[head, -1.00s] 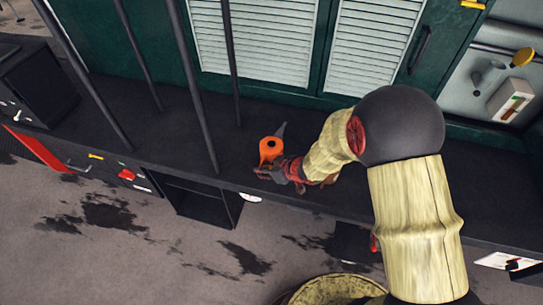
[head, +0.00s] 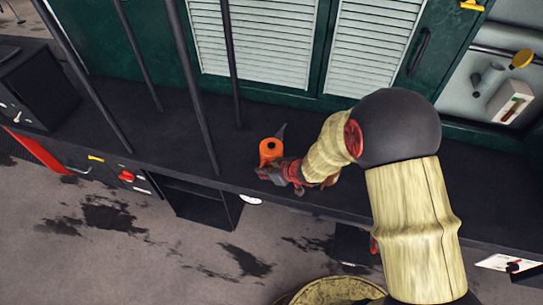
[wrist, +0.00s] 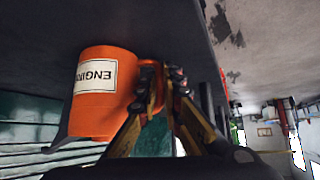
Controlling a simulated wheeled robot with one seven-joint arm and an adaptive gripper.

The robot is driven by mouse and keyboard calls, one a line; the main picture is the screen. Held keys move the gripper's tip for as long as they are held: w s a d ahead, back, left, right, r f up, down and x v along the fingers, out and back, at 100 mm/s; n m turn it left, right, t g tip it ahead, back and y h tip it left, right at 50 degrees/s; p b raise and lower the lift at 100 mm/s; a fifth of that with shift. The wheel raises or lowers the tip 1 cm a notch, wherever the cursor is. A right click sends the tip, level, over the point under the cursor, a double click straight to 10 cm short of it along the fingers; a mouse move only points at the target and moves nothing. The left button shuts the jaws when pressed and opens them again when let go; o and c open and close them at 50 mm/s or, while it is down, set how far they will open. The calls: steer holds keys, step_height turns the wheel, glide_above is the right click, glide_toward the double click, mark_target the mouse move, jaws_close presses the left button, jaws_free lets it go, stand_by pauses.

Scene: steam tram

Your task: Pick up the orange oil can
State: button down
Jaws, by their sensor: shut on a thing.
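The orange oil can (head: 270,150) stands on the dark shelf in the head view, with its dark spout pointing up and to the right. In the wrist view the can (wrist: 92,115) fills the left side, upside down in the picture, with a white label. My gripper (head: 277,172) is at the can's near side. In the wrist view my gripper (wrist: 162,85) has its fingers closed on the can's orange handle. The can seems to be at shelf level; I cannot tell whether it is clear of the surface.
The dark shelf (head: 330,195) runs along green cabinets with white louvred doors (head: 255,45). Thin dark poles (head: 190,85) rise left of the can. A black box (head: 38,85) stands at the far left. The shelf right of the can lies partly behind my arm.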

mark_target(261, 165)
steer(key=shift+w+r, duration=0.1)
stand_by(0.4)
steer(key=shift+r, duration=0.45)
step_height(261, 165, up, 3)
steer(key=shift+f+p, duration=0.1)
steer(key=shift+p, duration=0.75)
steer(key=d+f+p+v, duration=0.1)
steer(key=p+v, duration=0.1)
steer(key=v, duration=0.6)
steer(key=d+f+p+v, duration=0.1)
steer(key=p+v, duration=0.1)
steer(key=v, duration=0.6)
steer(key=shift+s+d, duration=0.4)
steer(key=shift+s, duration=0.1)
steer(key=c, duration=2.5)
jaws_free()
jaws_close()
